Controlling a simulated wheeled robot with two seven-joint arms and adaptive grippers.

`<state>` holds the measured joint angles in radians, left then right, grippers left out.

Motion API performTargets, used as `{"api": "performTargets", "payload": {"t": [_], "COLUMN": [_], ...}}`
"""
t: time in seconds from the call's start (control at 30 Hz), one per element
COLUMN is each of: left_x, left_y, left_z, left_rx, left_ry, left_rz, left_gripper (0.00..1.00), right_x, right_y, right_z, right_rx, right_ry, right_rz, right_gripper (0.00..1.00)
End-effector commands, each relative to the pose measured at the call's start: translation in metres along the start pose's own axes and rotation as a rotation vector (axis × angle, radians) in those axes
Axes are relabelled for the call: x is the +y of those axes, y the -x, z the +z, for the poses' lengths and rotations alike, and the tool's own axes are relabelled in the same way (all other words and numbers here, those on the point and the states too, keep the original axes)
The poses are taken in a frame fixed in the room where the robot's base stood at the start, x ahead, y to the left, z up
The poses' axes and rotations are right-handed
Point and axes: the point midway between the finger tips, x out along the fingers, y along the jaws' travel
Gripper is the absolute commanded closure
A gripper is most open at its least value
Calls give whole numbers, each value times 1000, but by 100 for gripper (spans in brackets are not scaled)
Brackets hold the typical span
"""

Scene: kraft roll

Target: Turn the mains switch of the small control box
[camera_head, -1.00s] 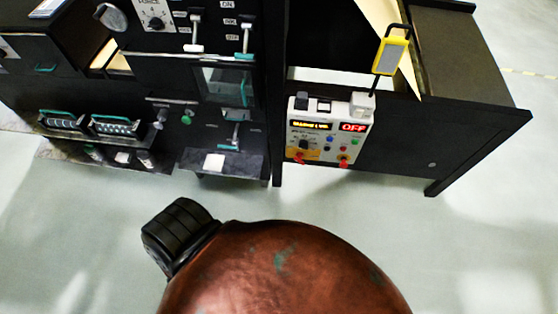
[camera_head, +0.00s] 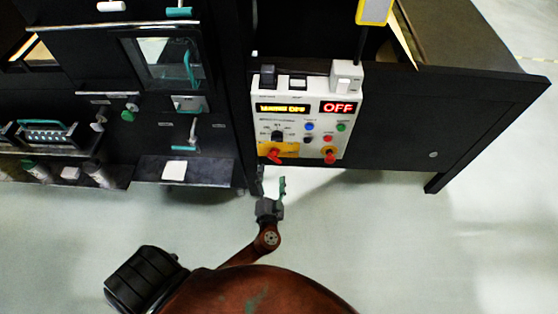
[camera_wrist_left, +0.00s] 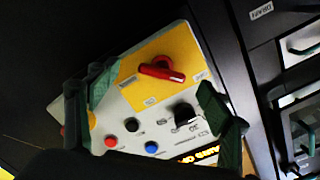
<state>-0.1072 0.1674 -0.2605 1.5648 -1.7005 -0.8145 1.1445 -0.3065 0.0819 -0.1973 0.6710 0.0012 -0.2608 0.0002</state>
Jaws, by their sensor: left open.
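The small white control box (camera_head: 300,112) is mounted on the dark cabinet front, with a lit "OFF" display at its upper right. A red rotary switch (camera_head: 273,155) sits on a yellow plate at its lower left; a second red knob (camera_head: 330,156) is at lower right. My left gripper (camera_head: 271,183) is open and empty, just below the box's lower left. In the left wrist view, the red switch handle (camera_wrist_left: 162,70) lies ahead between the open fingers (camera_wrist_left: 152,88), apart from them. Part of the box is hidden behind the fingers. My right gripper is out of view.
A black knob (camera_wrist_left: 186,115) and several small buttons are close to the red switch. A machine front with a glass window (camera_head: 165,60) and a jutting shelf (camera_head: 200,172) stands left. The pale floor (camera_head: 400,240) is clear.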

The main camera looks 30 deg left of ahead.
Motion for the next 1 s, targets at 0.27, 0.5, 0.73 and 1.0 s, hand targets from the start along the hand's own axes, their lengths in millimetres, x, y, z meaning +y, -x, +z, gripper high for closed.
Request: {"api": "performTargets", "payload": {"t": [0.27, 0.5, 0.73, 1.0], "left_x": [-6, -7, -7, -7], "left_y": [-25, -62, -77, -78], "left_z": [-12, -12, -12, -11], "left_rx": [30, 28, 26, 26], "left_ry": [10, 8, 8, 8], "left_rz": [-26, -25, -23, -22], "left_gripper": [28, 28, 28, 29], "right_x": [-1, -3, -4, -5], "right_y": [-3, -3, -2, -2], "right_z": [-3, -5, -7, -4], "right_rx": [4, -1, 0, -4], "right_ry": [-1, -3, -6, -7], "right_rz": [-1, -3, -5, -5], "right_gripper": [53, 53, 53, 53]}}
